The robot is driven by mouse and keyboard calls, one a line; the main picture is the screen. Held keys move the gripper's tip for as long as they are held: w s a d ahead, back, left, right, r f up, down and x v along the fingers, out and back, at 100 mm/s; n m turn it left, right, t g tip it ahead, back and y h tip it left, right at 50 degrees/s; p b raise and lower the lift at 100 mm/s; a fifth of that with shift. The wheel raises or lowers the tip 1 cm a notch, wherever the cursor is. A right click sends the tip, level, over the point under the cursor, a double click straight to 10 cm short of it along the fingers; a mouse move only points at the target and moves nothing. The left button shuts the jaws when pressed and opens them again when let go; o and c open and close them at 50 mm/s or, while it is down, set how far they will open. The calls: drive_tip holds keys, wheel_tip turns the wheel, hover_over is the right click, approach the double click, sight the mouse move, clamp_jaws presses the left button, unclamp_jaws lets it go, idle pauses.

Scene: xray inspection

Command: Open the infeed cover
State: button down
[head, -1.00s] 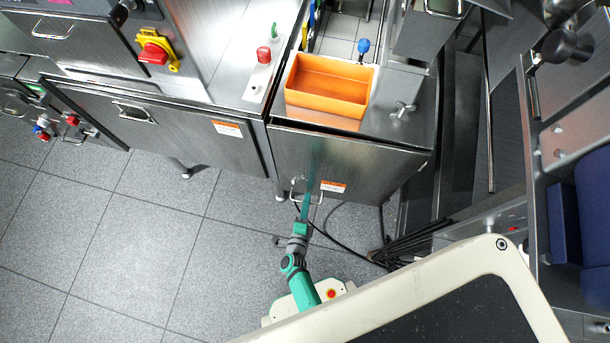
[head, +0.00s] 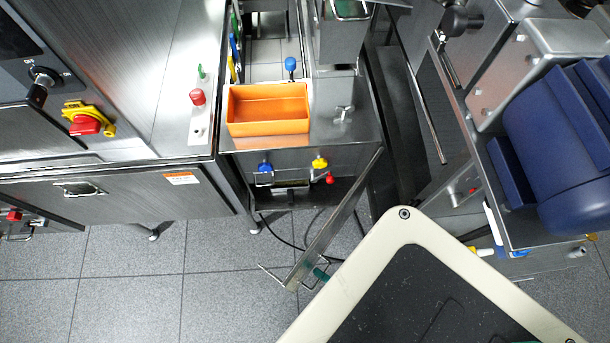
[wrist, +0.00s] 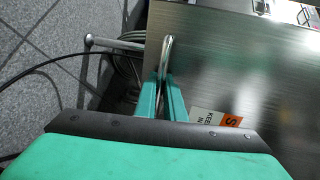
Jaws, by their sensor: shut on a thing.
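The infeed cover (head: 338,222) is a steel door panel swung out from the cabinet under the orange bin. In the head view it stands nearly edge-on, hinged at the right. In the wrist view its brushed face (wrist: 232,60) carries an orange and white label. My gripper (wrist: 166,88) is shut on the cover's bar handle (wrist: 167,50), with its green fingers around it. In the head view only a bit of green (head: 320,272) shows beside the cover's free end; the rest of my gripper is hidden.
The opened cabinet shows a blue valve (head: 265,168), a yellow valve (head: 320,163) and a red knob (head: 329,178). An orange bin (head: 268,128) sits on top. A closed steel door (head: 120,203) is at left. A blue machine (head: 580,140) stands at right. Tiled floor (head: 130,270) is free at lower left.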

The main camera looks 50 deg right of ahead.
drive_tip(key=shift+s+d+n+g+y, duration=0.1)
drive_tip(key=shift+s+d+n+y, duration=0.3)
drive_tip(key=shift+s, duration=0.5)
drive_tip(key=shift+s+d+n+g+y, duration=0.1)
drive_tip(key=shift+s+d+n+y, duration=0.25)
drive_tip(key=shift+s, duration=0.5)
drive_tip(key=shift+s+d+n+g+y, duration=0.1)
drive_tip(key=shift+s+d+n+y, duration=0.15)
drive_tip(key=shift+s+y, duration=0.5)
drive_tip(key=shift+s, duration=0.15)
drive_tip(key=c, duration=1.9)
unclamp_jaws()
drive_tip(key=shift+o, duration=0.2)
drive_tip(key=v, duration=1)
drive_tip(key=shift+s, duration=0.4)
drive_tip(key=shift+r, duration=0.1)
